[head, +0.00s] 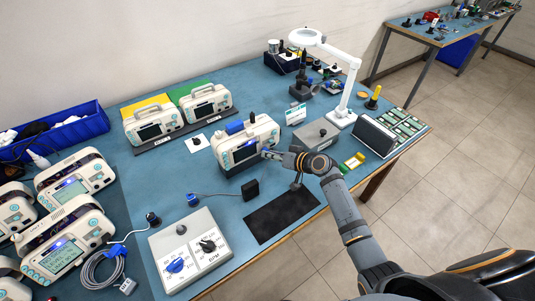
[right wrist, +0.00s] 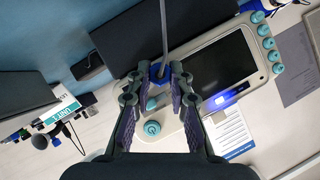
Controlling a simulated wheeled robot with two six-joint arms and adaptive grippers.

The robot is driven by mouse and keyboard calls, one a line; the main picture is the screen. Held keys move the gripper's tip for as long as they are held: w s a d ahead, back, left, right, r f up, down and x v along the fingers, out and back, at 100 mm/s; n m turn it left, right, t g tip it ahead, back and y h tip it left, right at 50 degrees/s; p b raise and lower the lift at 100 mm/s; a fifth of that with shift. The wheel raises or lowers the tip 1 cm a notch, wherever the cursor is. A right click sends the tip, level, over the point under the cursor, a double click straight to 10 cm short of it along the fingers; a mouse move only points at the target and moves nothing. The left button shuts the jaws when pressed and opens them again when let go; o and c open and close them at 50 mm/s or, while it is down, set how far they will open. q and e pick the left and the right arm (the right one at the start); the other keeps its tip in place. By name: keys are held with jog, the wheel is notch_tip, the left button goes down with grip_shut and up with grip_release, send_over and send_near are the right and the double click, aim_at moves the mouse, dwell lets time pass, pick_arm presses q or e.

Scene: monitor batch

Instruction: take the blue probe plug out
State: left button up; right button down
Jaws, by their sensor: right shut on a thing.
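The monitor (head: 245,143), white with a dark screen, stands in a dark holder mid-bench; its front also shows in the right wrist view (right wrist: 268,58). My right gripper (head: 270,154) is at the lower right of its front. In the right wrist view the fingers (right wrist: 158,76) are shut on a blue plug (right wrist: 157,71) with a grey cable (right wrist: 164,28) running from it. The plug is at the monitor's edge, beside the turquoise power button (right wrist: 152,128); I cannot tell whether it sits in a socket. The fingers hide it in the head view. My left gripper is not in view.
A grey box with knobs (head: 190,252) and a black mat (head: 282,215) lie in front. A grey box (head: 316,135) and a magnifier lamp (head: 341,115) stand right.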

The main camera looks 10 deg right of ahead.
jog(key=shift+s, duration=0.15)
jog(key=shift+s+d+p, duration=0.2)
jog(key=shift+s+d, duration=0.1)
jog(key=shift+s, duration=0.5)
jog(key=shift+s+d+p, duration=0.2)
jog(key=shift+s+d, duration=0.15)
jog(key=shift+s, duration=0.4)
jog(key=shift+s+d+p, duration=0.2)
jog(key=shift+s+d, duration=0.1)
jog(key=shift+s, duration=0.5)
jog(key=shift+f, duration=0.1)
jog(key=s+a+n+g+b, duration=0.1)
jog(key=s+n+b, duration=0.1)
jog(key=s, duration=0.3)
jog(key=s+a+f+n+y+b, duration=0.1)
jog(key=s+a+n+b, duration=0.1)
jog(key=s+n+b, duration=0.1)
jog(key=s+a+f+n+g+b, duration=0.1)
jog(key=s+n, duration=0.3)
jog(key=s, duration=0.4)
jog(key=shift+a+f+g+y+b, duration=0.15)
jog(key=shift+a+g+y+b, duration=0.2)
jog(key=shift+b, duration=0.4)
notch_tip(320, 180, down, 3)
jog(key=b, duration=0.3)
jog(key=shift+s+a+f+n, duration=0.1)
jog(key=shift+n, duration=0.2)
jog(key=shift+f+b, duration=0.2)
jog(key=shift+b, duration=0.25)
jog(key=shift+f, duration=0.1)
